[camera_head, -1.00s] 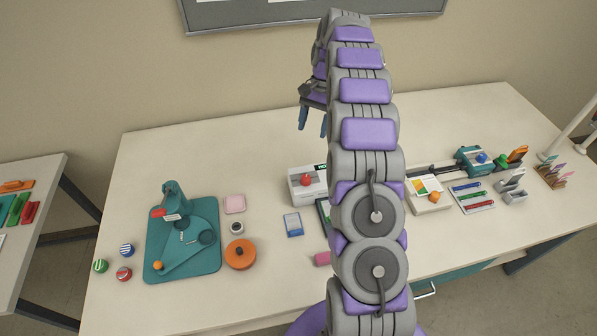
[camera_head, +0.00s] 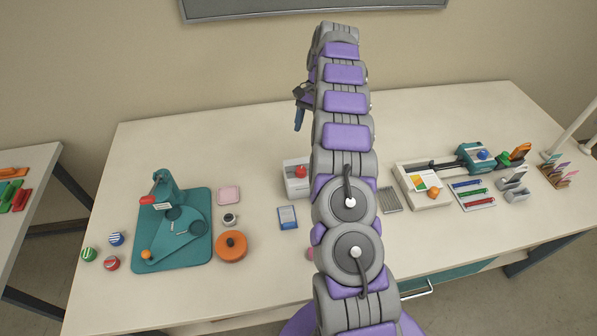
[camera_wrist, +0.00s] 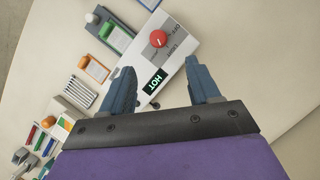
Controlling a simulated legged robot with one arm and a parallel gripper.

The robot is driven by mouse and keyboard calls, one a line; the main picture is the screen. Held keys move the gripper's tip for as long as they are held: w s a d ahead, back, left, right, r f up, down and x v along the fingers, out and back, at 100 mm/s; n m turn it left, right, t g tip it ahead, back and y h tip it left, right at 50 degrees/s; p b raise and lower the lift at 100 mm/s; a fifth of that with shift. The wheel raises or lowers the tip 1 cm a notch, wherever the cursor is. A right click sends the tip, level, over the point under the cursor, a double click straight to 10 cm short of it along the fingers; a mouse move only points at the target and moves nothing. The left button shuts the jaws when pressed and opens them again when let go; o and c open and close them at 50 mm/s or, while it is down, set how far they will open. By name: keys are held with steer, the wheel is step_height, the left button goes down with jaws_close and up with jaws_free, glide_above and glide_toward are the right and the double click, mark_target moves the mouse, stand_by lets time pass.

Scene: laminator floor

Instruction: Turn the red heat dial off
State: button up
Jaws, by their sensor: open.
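The red heat dial (camera_wrist: 158,39) sits on top of the white laminator box (camera_wrist: 180,58) in the wrist view, beside printed labels that include "OFF". In the head view the red dial (camera_head: 300,172) shows on the white box (camera_head: 296,186), just left of my arm, which hides the rest of the box. My gripper (camera_wrist: 163,80) is open and empty, its two blue fingers apart and pointing toward the box. The dial lies beyond the fingertips, between their directions, and is not touched. In the head view the gripper (camera_head: 299,118) hangs above the table behind the box.
A teal press (camera_head: 200,230), an orange round container (camera_head: 231,247) and small striped caps stand on the left. A paper trimmer (camera_head: 425,190), a pen tray (camera_head: 472,195) and card holders stand on the right. A blue card (camera_head: 288,217) lies in front of the box.

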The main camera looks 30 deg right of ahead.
mark_target(302, 168)
steer(key=b+x, duration=0.1)
steer(key=x, duration=0.3)
steer(key=d+b+x, duration=0.1)
steer(key=b+x, duration=0.1)
steer(key=x, duration=0.2)
steer(key=b+x, duration=0.1)
steer(key=x, duration=0.3)
steer(key=shift+s+d+f, duration=0.15)
steer(key=shift+d+f, duration=0.05)
steer(key=shift+f, duration=0.4)
steer(key=shift+s+a+f+b, duration=0.1)
steer(key=shift+a+f+b, duration=0.25)
steer(key=shift+a, duration=0.7)
steer(key=shift+d+f, duration=0.15)
steer(key=shift+d, duration=0.55)
steer(key=c, duration=0.5)
steer(key=shift+a, duration=0.3)
steer(key=c, duration=0.5)
